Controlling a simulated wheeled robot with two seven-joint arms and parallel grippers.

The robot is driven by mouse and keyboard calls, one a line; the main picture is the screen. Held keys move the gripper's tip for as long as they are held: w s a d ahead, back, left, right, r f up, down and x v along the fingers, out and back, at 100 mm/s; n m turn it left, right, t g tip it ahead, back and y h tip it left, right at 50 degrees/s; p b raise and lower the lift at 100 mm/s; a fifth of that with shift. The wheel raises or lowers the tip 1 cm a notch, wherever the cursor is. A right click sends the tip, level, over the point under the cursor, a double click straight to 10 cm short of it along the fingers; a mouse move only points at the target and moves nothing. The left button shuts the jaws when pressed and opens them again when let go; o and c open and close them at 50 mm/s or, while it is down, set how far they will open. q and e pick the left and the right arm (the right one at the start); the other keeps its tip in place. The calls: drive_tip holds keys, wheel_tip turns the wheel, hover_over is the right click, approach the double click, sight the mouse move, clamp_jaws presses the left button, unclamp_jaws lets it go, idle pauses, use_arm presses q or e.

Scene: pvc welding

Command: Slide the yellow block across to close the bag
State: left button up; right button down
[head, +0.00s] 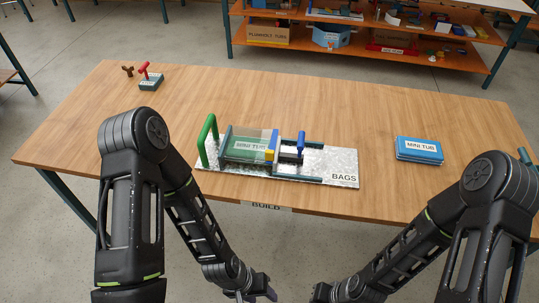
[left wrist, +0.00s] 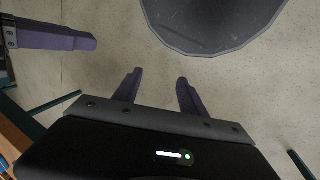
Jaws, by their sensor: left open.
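A yellow block (head: 270,156) sits near the middle of the metal bagging plate (head: 335,165), at the right end of a clear bag (head: 268,136). A "MINI TUB" label (head: 250,146) shows in the bag. A green arch (head: 206,128) stands at the plate's left end and a blue upright handle (head: 301,141) stands right of the block. My left gripper (head: 258,292) is low at the bottom edge, in front of the table and away from the block. The left wrist view shows its purple fingers (left wrist: 160,92) apart and empty. My right gripper (head: 320,293) is partly cut off at the bottom edge.
The wooden table (head: 400,120) has a blue "MINI TUB" pack (head: 419,149) at right and a small grey block with a red handle (head: 150,80) at the back left. Shelves (head: 360,45) stand behind. The tabletop around the plate is mostly clear.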

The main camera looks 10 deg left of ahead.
use_arm(q)
drive_tip(key=shift+c, duration=0.6)
